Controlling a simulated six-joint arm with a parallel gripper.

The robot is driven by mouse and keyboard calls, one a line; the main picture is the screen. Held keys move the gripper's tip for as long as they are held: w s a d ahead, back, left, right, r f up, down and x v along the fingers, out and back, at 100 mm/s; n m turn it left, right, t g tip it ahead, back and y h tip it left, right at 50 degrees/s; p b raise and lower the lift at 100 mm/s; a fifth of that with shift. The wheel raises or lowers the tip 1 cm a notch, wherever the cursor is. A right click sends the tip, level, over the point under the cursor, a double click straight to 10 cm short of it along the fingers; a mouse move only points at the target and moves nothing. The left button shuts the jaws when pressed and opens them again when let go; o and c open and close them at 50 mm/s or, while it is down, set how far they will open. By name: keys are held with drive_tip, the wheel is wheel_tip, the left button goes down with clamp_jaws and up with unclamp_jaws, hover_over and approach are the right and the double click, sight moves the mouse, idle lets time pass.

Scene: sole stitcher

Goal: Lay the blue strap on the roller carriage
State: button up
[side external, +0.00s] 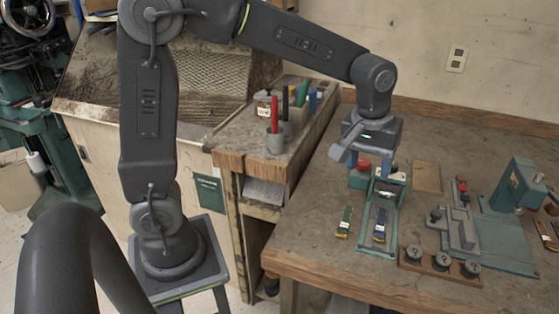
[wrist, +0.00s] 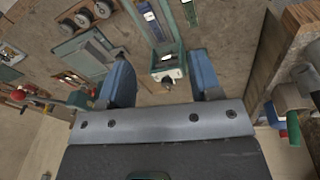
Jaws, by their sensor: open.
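The blue strap (side external: 380,224) is a short dark blue piece with a yellowish end. It lies lengthwise between the rails of a narrow green frame (side external: 393,228); it also shows at the top of the wrist view (wrist: 152,24). I cannot tell for sure which part is the roller carriage; the green frame's head with a pale part (wrist: 167,62) is near my fingers in the wrist view. My gripper (side external: 367,162) is open and empty, above the back end of the frame. Its two blue fingers are wide apart in the wrist view (wrist: 162,78). My gripper hides part of the frame's head.
A green strap (side external: 345,221) lies left of the frame. A wooden block with round knobs (side external: 440,263), a grey clamp fixture (side external: 458,228) and a green machine (side external: 524,196) stand to the right.

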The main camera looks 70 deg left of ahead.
drive_tip(key=s+a+r+m+t, duration=0.1)
drive_tip(key=s+a+m+t, duration=0.1)
drive_tip(key=s, duration=0.7)
drive_tip(key=s+a+r+m+t, duration=0.2)
drive_tip(key=s+m, duration=0.2)
drive_tip(key=s, duration=0.5)
drive_tip(key=shift+s+m, duration=0.15)
drive_tip(key=shift+m, duration=0.15)
